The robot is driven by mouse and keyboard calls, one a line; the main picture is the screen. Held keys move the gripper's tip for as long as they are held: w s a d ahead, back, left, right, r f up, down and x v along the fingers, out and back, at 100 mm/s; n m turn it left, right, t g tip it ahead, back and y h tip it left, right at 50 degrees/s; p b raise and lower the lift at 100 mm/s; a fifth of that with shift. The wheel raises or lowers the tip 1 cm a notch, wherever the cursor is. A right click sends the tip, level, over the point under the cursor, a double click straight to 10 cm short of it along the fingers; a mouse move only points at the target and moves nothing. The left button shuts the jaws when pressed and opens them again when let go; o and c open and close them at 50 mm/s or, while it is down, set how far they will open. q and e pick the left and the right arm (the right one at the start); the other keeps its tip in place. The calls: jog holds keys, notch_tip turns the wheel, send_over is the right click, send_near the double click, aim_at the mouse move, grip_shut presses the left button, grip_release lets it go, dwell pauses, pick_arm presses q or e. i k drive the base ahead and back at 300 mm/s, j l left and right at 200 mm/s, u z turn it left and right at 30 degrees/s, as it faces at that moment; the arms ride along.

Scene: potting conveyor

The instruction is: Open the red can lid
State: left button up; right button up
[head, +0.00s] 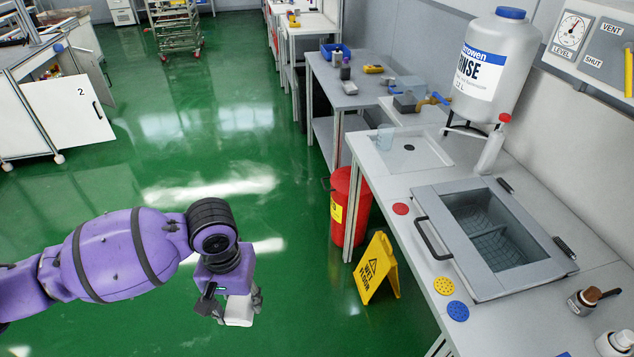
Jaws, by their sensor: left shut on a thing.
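The red can (357,225) stands on the green floor beside the sink bench, partly hidden by the bench's edge and leg. It has a yellow label, and its red lid (347,181) appears to be down. My left gripper (232,305) is below and to the left of the can in the head view, well apart from it. It points down and is shut on a white object (239,312), partly hidden by the fingers. My right gripper is not in view.
A yellow wet-floor sign (376,267) stands in front of the can. The bench (405,180) on the right holds a sink basin (490,228), a white squeeze bottle (491,151) and a large rinse tank (488,65). Green floor (285,185) is clear left of the can.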

aim_at(339, 180)
jog(key=i+j, duration=0.35)
jog(key=i, duration=0.25)
jog(key=i+j+z, duration=0.1)
jog(key=i+j, duration=0.2)
jog(key=i, duration=0.25)
jog(key=i+j, duration=0.4)
jog(key=i, duration=0.2)
jog(key=i+j+z, duration=0.1)
jog(key=i+j, duration=0.25)
jog(key=i, duration=0.2)
